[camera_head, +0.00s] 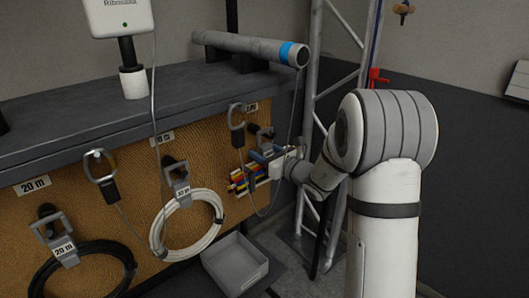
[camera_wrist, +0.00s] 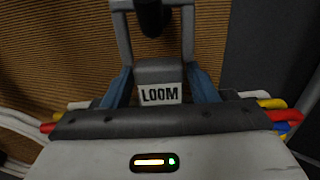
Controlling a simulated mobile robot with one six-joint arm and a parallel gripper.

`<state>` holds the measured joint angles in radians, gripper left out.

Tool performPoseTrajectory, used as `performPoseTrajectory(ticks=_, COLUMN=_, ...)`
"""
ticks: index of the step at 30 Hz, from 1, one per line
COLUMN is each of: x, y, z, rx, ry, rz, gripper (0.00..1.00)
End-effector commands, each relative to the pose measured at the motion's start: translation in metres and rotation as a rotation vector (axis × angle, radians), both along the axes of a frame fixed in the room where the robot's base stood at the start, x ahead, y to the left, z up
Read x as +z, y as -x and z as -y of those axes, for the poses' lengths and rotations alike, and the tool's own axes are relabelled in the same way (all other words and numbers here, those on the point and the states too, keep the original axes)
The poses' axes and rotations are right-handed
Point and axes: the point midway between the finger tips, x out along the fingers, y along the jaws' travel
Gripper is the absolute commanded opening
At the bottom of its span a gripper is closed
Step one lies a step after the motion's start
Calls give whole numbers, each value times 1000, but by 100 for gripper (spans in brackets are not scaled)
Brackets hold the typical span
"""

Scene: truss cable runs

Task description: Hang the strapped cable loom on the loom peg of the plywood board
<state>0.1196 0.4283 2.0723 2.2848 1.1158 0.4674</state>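The strapped cable loom (camera_head: 241,181) is a bundle of red, yellow, blue and white cables in front of the plywood board (camera_head: 122,176). In the wrist view its dark strap (camera_wrist: 155,122) carries a grey hanger with a LOOM label (camera_wrist: 160,94) and a grey loop (camera_wrist: 188,30). My gripper (camera_wrist: 160,82) has its blue fingers against both sides of the hanger block, and it also shows in the head view (camera_head: 266,154). A black peg (camera_wrist: 152,18) shows within the loop's outline, crossing its top bar. My gripper partly hides the loom in the head view.
A white cable coil (camera_head: 208,246) and a black coil (camera_head: 82,251) hang on the board to the left. A grey tray (camera_head: 236,263) lies below. A metal truss (camera_head: 308,150) stands close by my arm. A thin cable hangs by the loom.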

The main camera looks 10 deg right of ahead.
Motion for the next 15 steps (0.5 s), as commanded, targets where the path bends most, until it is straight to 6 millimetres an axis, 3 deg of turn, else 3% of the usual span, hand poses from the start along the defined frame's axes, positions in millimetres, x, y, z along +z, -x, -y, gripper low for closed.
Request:
performPoseTrajectory(ticks=4, x=0, y=0, z=0, rx=0, ry=0, rz=-1, gripper=63)
performPoseTrajectory(ticks=11, x=-3, y=1, z=1, rx=-1, ry=1, rz=-7, gripper=63)
performPoseTrajectory(ticks=15, x=-2, y=12, z=10, rx=-3, ry=1, rz=-5, gripper=63)
